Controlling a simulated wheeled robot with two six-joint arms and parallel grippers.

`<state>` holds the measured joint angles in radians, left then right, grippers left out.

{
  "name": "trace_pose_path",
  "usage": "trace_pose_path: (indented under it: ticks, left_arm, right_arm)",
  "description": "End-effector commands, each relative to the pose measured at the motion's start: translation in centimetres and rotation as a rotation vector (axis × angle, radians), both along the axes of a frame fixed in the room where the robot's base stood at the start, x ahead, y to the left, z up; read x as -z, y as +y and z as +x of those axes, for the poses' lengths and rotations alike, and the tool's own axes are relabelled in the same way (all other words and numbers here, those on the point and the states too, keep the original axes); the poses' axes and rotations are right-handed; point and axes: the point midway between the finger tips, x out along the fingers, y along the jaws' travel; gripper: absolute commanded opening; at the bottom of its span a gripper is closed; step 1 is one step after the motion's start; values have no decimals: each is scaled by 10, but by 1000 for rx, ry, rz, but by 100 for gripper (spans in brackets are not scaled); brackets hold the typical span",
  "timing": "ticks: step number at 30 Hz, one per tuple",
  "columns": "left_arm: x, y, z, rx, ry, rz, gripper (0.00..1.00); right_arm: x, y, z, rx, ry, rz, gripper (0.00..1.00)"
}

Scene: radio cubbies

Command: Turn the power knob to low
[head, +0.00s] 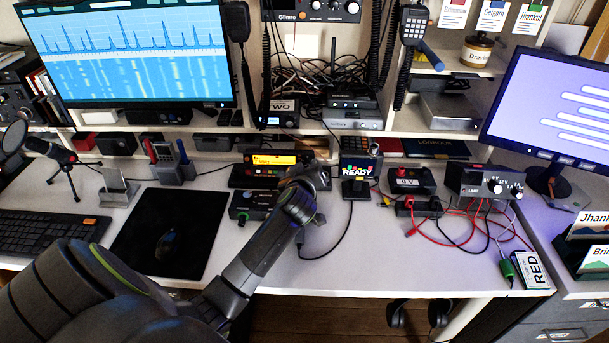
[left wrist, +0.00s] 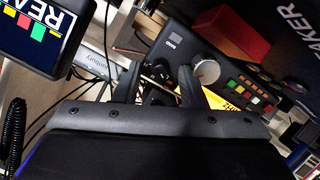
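My left gripper (head: 303,191) reaches in over the desk, in front of the black radio with a yellow display (head: 275,159). In the left wrist view its two fingers (left wrist: 158,86) stand apart, with dark parts and cables behind the gap and nothing clearly held. Beyond the right finger, that view shows a dark panel with a silver knob (left wrist: 207,72), coloured buttons and part of a yellow display. A low black box (head: 250,204) with dark knobs lies just left of the gripper. I cannot read which knob is the power knob. My right gripper is not in view.
A small READY screen (head: 358,168) stands right of the gripper. A grey box with knobs (head: 485,184) and red and black leads is farther right. A black mat (head: 168,232) and keyboard (head: 50,230) lie left. The desk front between is mostly clear.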

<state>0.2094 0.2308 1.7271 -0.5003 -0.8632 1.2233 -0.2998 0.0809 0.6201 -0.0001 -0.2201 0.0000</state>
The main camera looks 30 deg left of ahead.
Motion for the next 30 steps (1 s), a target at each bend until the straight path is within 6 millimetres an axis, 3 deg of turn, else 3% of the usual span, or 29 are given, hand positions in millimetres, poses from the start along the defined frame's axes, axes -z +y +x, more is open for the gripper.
trace_pose_path:
  ticks: [8, 24, 30]
  left_arm:
    - [-9, -14, -27, 0, -1, -3, 37]
    - [-39, -61, -116, -2, -1, -8, 37]
    - [-47, -72, -137, -1, 0, -6, 37]
  right_arm:
    - [-1, 0, 0, 0, 0, 0, 36]
    - [0, 0, 0, 0, 0, 0, 36]
    - [1, 0, 0, 0, 0, 0, 36]
